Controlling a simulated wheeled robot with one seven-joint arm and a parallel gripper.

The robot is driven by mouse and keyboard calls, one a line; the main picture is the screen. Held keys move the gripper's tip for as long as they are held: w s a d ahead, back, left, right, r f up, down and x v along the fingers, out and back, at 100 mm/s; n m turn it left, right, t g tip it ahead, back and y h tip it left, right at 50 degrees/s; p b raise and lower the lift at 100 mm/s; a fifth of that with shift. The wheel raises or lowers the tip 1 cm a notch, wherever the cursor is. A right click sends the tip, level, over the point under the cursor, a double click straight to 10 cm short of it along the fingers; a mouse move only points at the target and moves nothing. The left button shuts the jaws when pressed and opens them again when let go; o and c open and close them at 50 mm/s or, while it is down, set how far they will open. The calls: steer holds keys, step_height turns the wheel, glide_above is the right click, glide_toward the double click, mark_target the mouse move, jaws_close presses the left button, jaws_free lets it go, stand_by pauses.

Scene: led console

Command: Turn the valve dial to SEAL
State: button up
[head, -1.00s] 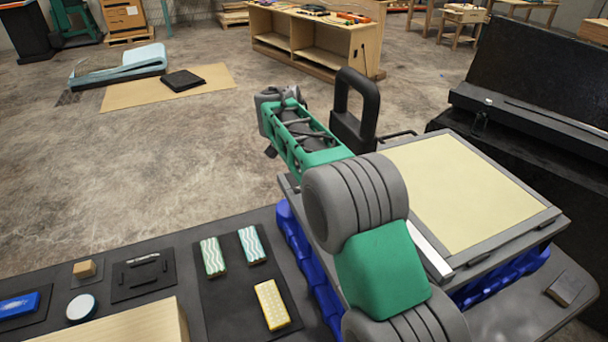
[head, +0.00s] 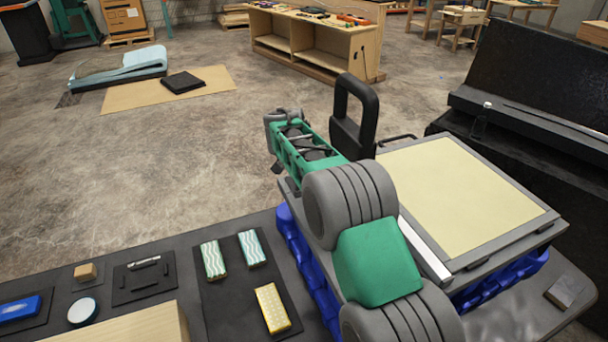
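No valve dial and no SEAL marking can be made out in the head view. A grey-framed case with a pale yellow panel (head: 462,200) stands on blue supports (head: 313,275) on the dark bench. A black upright handle (head: 355,115) rises at its far left corner. My green and grey arm reaches across the case's left side. My gripper (head: 277,167) is at the arm's far end, over the bench's far edge. Only a small dark part of it shows; its fingers and anything between them are hidden.
On the bench at left lie two wavy-patterned blocks (head: 252,247), a yellow block (head: 272,307), a white round disc (head: 82,311), a blue block (head: 18,308) and a small wooden block (head: 86,272). A black open case (head: 530,100) stands at right. Open floor lies beyond.

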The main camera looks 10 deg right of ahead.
jaws_close()
steer(key=shift+m+p, duration=0.3)
steer(key=shift+m, duration=0.1)
steer(key=shift+w+a+r+m+g+h+p, duration=0.1)
steer(key=shift+r+m+g+h+p, duration=0.2)
steer(key=shift+m+p, duration=0.6)
steer(key=m+p, duration=0.2)
steer(key=p, duration=0.1)
steer(key=shift+m+g+h, duration=0.4)
steer(key=shift+w+f+m+g+p, duration=0.15)
steer(key=shift+m+g+p, duration=0.1)
steer(key=shift+m+p, duration=0.4)
steer(key=shift+s+f+m+g+p, duration=0.1)
steer(key=shift+m+g+p, duration=0.15)
steer(key=shift+m+p, duration=0.4)
steer(key=shift+f+m+h+p, duration=0.1)
steer(key=shift+m+h+p, duration=0.25)
steer(key=shift+m, duration=0.15)
steer(key=o, duration=0.8)
jaws_free()
steer(key=shift+c, duration=0.2)
